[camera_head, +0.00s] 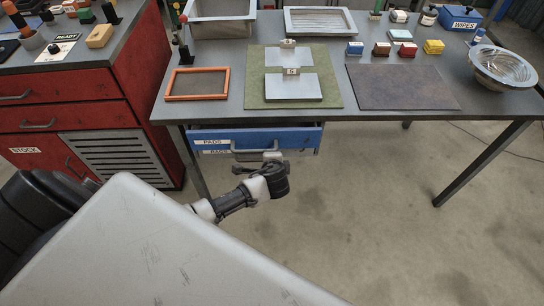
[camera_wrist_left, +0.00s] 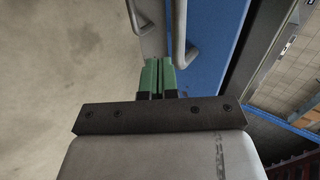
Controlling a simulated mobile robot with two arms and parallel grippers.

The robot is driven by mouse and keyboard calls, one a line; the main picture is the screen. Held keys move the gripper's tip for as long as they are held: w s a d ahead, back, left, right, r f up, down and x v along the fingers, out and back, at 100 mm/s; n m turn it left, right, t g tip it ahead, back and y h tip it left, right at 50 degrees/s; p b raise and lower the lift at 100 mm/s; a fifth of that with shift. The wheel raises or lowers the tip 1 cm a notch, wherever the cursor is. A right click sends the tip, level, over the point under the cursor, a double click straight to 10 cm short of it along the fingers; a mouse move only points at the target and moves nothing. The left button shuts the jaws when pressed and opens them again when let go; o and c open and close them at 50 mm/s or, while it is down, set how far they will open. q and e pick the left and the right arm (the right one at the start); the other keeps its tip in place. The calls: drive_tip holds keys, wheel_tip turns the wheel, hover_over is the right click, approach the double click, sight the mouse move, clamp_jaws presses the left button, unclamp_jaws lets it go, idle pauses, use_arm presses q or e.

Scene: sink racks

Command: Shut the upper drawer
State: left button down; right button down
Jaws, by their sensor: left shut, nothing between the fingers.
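The upper drawer (camera_head: 296,139) has a blue front with a PADS label and a bar handle, under the table's left half. It appears to stand out slightly from under the tabletop; how far is hard to tell. My left gripper (camera_head: 272,157) is in front of the drawers near the handle, and partly hides the front. In the left wrist view, its green fingers (camera_wrist_left: 159,75) are shut and empty, beside the blue front (camera_wrist_left: 208,50) and its handle (camera_wrist_left: 184,35). I cannot tell whether they touch. My right gripper is not in view.
The tabletop (camera_head: 400,120) holds a green mat (camera_head: 255,98), an orange frame (camera_head: 198,83), a dark mat (camera_head: 400,87) and a metal bowl (camera_head: 502,68). A red cabinet (camera_head: 75,115) stands at left. The floor (camera_head: 370,190) in front of the table is clear.

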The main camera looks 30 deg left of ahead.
sight(271, 142)
use_arm(q)
drive_tip(key=shift+w+a+r, duration=0.1)
drive_tip(key=shift+w+a, duration=0.15)
drive_tip(key=shift+w, duration=0.15)
drive_tip(key=w, duration=0.1)
drive_tip(key=w+a, duration=0.2)
drive_tip(key=w, duration=0.1)
drive_tip(key=shift+w+a+b, duration=0.1)
drive_tip(key=shift+a+b, duration=0.15)
drive_tip(key=shift+b, duration=0.15)
drive_tip(key=shift+r, duration=0.15)
drive_tip(key=shift+a, duration=0.1)
